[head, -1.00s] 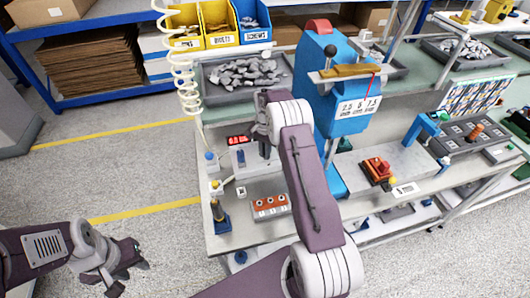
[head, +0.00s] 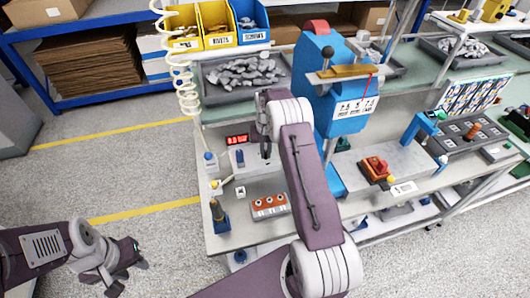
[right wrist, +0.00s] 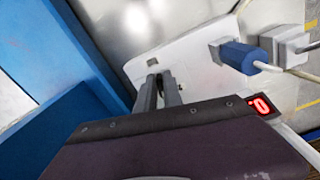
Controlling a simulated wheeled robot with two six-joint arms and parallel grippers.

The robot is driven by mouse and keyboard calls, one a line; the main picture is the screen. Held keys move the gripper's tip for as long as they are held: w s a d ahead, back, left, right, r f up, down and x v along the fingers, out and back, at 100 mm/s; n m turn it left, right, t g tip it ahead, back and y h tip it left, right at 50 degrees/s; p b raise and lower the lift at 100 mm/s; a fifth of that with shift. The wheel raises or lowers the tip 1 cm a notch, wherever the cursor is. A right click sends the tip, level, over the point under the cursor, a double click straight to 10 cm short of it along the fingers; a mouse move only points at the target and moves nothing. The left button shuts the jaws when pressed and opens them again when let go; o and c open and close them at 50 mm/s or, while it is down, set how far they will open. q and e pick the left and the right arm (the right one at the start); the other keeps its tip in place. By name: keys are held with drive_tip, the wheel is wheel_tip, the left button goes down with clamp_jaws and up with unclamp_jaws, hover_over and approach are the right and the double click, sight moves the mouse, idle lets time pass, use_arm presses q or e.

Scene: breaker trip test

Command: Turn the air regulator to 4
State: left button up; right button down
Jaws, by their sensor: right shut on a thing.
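My right gripper (head: 265,152) reaches down to a pale box (head: 249,170) at the bench's left end. In the right wrist view its two fingers (right wrist: 161,84) are shut on a small dark part on the panel, mostly hidden between them. A blue plug (right wrist: 240,56) and a grey plug (right wrist: 290,46) sit beside it. A small red-lit display (right wrist: 262,105) is near the gripper body; its digits are hard to read. I cannot tell for certain which part is the air regulator. My left gripper (head: 127,268) is open and empty over the floor.
A coiled white hose (head: 183,85) hangs at the bench's left end. A blue machine (head: 318,75) stands right of my right gripper. An orange-topped block (head: 269,206) lies in front, and a parts tray (head: 222,98) behind.

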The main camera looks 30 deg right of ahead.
sight(266, 155)
drive_tip(key=shift+d+n, duration=0.15)
drive_tip(key=shift+n, duration=0.95)
drive_tip(key=c, duration=1.5)
unclamp_jaws()
wheel_tip(266, 155, up, 9)
drive_tip(key=shift+r+b, duration=0.1)
drive_tip(key=shift+b, duration=0.55)
